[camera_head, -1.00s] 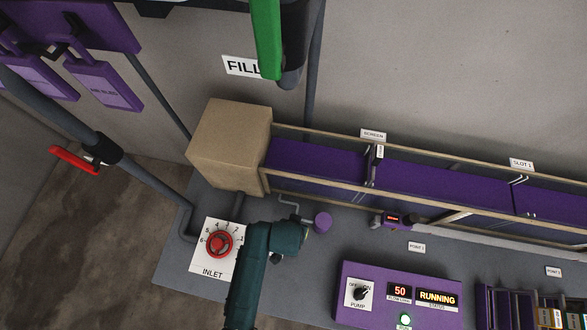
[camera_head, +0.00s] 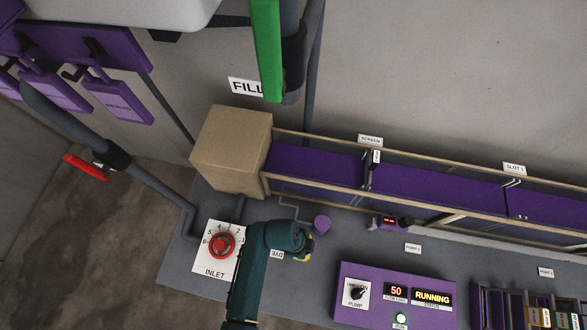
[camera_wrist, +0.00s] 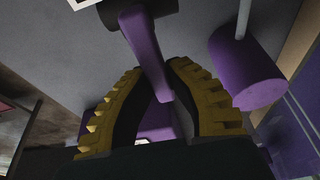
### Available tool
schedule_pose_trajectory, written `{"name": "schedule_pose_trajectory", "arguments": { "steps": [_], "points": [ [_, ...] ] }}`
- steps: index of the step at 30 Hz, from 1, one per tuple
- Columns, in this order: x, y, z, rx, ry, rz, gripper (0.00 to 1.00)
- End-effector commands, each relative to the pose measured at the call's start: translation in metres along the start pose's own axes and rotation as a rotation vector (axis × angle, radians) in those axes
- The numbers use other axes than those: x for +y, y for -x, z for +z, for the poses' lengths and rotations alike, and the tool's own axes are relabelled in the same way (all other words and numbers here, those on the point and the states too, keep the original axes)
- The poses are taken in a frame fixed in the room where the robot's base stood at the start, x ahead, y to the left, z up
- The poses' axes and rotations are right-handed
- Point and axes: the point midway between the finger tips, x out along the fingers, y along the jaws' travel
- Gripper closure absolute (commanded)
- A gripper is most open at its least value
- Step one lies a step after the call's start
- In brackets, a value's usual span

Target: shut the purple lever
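The purple lever (camera_wrist: 146,50) hangs from a dark round mount at the top of the wrist view. Its lower end lies between the two yellow-and-black fingers of my gripper (camera_wrist: 162,75). The fingertips are close to the lever's sides; I cannot tell whether they press on it. The lever is hidden there. The purple cylinder is also beside my right finger in the wrist view (camera_wrist: 245,70).
A red INLET dial (camera_head: 221,246) is left of my arm. A purple pump panel (camera_head: 390,311) reading RUNNING is at lower right. A tan box (camera_head: 230,150) and a long purple channel (camera_head: 430,190) lie behind. A green bar (camera_head: 265,45) hangs above.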

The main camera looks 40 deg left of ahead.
Motion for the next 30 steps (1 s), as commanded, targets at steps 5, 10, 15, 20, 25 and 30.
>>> {"name": "schedule_pose_trajectory", "arguments": {
  "steps": [5, 10, 15, 20, 25, 30],
  "points": [
    [0.002, -0.002, 0.001, -0.002, 0.002, 0.003, 0.56],
    [0.001, -0.001, 0.001, -0.002, 0.003, 0.001, 0.56],
    [0.000, 0.008, -0.001, -0.001, 0.003, -0.001, 0.56],
    [0.000, 0.032, -0.005, -0.001, 0.004, -0.002, 0.56],
    [0.000, 0.054, -0.009, -0.001, 0.004, -0.002, 0.56],
    [0.000, 0.072, -0.011, -0.001, 0.003, -0.001, 0.56]
  ]
}}
